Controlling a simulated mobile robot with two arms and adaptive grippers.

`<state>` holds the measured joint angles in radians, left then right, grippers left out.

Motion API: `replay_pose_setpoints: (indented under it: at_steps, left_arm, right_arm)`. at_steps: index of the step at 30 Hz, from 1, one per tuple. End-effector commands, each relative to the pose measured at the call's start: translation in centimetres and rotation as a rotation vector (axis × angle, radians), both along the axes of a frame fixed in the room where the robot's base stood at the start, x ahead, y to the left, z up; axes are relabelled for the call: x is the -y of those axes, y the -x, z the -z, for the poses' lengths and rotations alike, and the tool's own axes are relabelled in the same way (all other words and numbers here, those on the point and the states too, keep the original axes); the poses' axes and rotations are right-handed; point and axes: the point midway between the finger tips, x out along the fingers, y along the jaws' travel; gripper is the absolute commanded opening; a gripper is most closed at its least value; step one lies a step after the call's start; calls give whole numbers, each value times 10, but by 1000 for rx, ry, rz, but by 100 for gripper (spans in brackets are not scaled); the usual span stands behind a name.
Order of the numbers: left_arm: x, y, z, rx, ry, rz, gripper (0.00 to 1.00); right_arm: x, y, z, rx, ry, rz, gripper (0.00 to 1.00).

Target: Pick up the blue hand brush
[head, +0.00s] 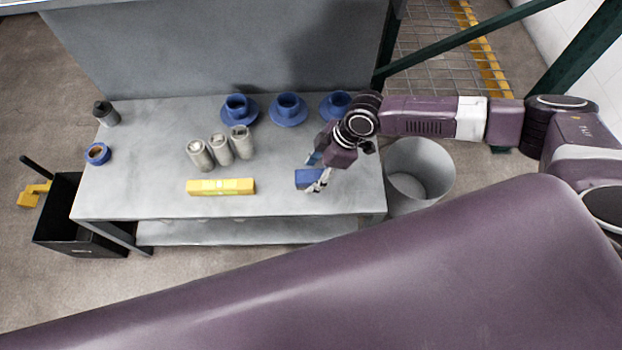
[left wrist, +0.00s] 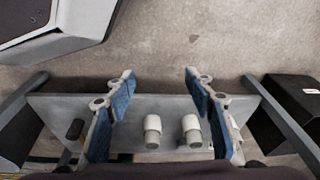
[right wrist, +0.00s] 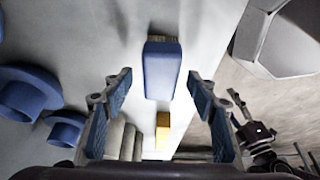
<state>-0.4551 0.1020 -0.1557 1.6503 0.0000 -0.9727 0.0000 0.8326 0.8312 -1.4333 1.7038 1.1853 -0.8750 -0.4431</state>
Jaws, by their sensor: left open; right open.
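The blue hand brush (head: 306,179) lies on the right part of the grey table, partly hidden by my right gripper (head: 318,175). In the right wrist view, the brush (right wrist: 161,72) shows as a blue block with a strip of tan bristles at its far end. My right gripper (right wrist: 158,86) is open, and the brush lies in line with the gap between its fingers. I cannot tell how far the fingertips are from it. My left gripper (left wrist: 159,80) is open and empty, seen only in its own wrist view, away from the brush.
On the table (head: 150,190) are a yellow block (head: 221,187), three grey cylinders (head: 219,148), three blue flanged parts (head: 288,109), a blue ring (head: 97,154) and a dark cylinder (head: 106,113). A grey bin (head: 430,165) stands right, a black bin (head: 65,235) left.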

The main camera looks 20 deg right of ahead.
Motion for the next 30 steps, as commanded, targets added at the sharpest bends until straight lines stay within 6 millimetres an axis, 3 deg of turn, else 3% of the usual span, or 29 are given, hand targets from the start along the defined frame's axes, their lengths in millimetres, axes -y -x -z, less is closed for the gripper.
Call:
replay_pose_setpoints:
  at_steps: [4, 12, 24, 26, 30]
  left_arm:
    - [0, -5, -10, 6, 0, -1, 49]
    - [0, -5, -12, 6, 0, -1, 49]
    - [0, -5, -11, 6, -1, -1, 49]
    - [0, -5, -11, 6, -1, -1, 49]
    - [0, -5, -11, 6, -1, -1, 49]
  right_arm:
    - [-6, -1, 13, -1, -1, 0, 53]
    - [-6, -1, 14, -1, 0, 0, 52]
    - [-6, -1, 14, -1, 0, 0, 8]
    - [-6, -1, 14, 0, -1, 0, 3]
    - [-6, -1, 13, 0, -1, 0, 3]
